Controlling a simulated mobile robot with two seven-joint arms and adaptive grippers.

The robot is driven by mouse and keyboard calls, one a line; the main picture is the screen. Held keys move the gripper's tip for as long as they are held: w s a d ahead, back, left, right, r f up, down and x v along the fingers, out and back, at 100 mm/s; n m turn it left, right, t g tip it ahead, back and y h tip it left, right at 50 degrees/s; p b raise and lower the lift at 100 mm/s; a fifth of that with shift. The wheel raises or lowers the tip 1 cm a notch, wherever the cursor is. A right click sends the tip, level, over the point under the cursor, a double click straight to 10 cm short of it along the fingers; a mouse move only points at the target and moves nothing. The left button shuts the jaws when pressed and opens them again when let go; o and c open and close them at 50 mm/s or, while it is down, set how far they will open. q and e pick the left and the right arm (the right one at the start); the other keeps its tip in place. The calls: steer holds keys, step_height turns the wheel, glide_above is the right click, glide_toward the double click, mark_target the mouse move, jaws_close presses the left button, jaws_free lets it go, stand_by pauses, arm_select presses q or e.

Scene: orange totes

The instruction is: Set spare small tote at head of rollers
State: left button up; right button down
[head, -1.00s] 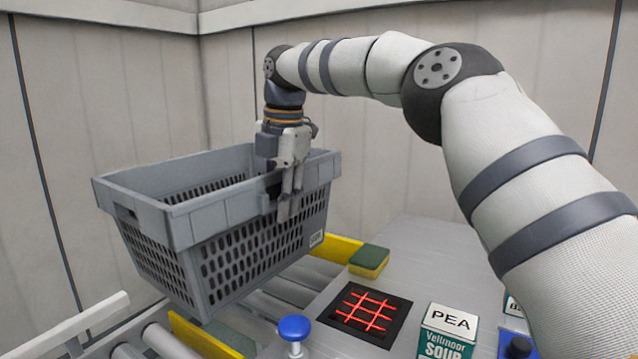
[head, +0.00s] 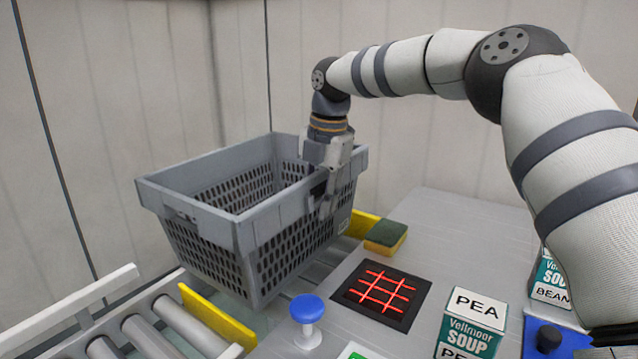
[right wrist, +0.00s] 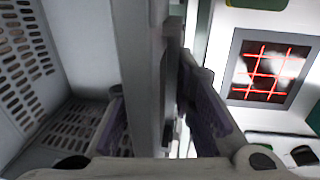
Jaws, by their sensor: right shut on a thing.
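A grey tote (head: 290,225) with slotted walls sits in the middle of the head view, above the roller conveyor (head: 150,335). I cannot tell whether its base touches the rollers. My right gripper (head: 326,203) is shut on the tote's near right rim, one finger inside the wall and one outside. The right wrist view also shows the tote's wall (right wrist: 140,60) between the fingers, with the slotted inside to the left. Part of the rollers is hidden under the tote. My left gripper is not in view.
Yellow bars (head: 215,320) cross the conveyor. Beside it on the grey counter are a scanner with red lines (head: 380,296), a blue button (head: 307,308), a sponge (head: 385,237) and soup boxes (head: 472,325). A wall stands behind.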

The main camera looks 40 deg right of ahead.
mark_target(326, 171)
steer(key=shift+w+f, duration=0.1)
steer(key=shift+f, duration=2.65)
steer(key=c, duration=1.4)
jaws_free()
steer(key=shift+o, duration=0.6)
steer(key=shift+f, duration=0.1)
steer(key=r, duration=0.4)
steer(key=s+r, duration=0.1)
steer(key=r, duration=0.3)
steer(key=s+r, duration=0.1)
steer(key=r, duration=0.3)
steer(key=shift+f, duration=0.1)
